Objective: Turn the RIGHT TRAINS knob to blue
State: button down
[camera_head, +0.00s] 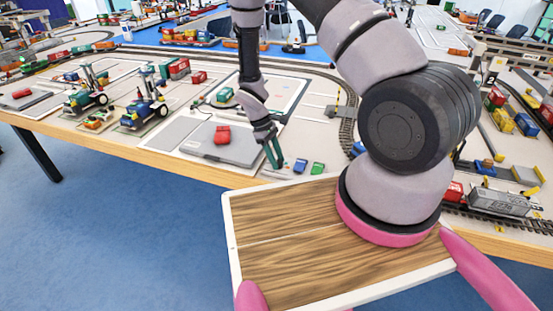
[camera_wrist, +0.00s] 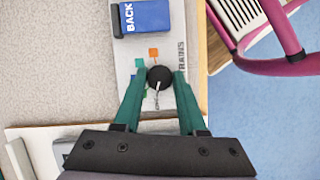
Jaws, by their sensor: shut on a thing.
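A round black knob (camera_wrist: 160,77) with a pale pointer sits on a light panel (camera_wrist: 130,48) in the wrist view. The pointer points toward the bottom of the picture. The word TRAINS runs along the panel's right side. An orange square (camera_wrist: 153,53) lies above the knob; small coloured marks left of it are partly covered by a finger. My gripper (camera_wrist: 160,80) has its green fingers on either side of the knob, shut on it. In the head view my gripper (camera_head: 272,150) points down at the table's front edge; the knob is hidden there.
In the head view, a blue block (camera_head: 300,165) and a green block (camera_head: 317,168) stand right of my gripper. A grey plate with a red piece (camera_head: 222,135) lies left.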

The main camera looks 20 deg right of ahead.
jog(key=m+y, duration=0.1)
jog(key=m, duration=0.2)
jog(key=m+g+y, duration=0.1)
jog(key=m, duration=0.3)
jog(key=shift+w+d+g, duration=0.15)
jog(key=shift+d+g, duration=0.05)
jog(key=shift+g, duration=0.1)
jog(key=m+y, duration=0.1)
jog(key=m, duration=0.2)
jog(key=m+y, duration=0.1)
jog(key=m, duration=0.2)
jog(key=shift+d+m+y, duration=0.15)
jog(key=shift+m+y, duration=0.25)
jog(key=shift+c, duration=2.3)
grip_release()
jog(key=v, duration=1.1)
jog(key=shift+s, duration=0.3)
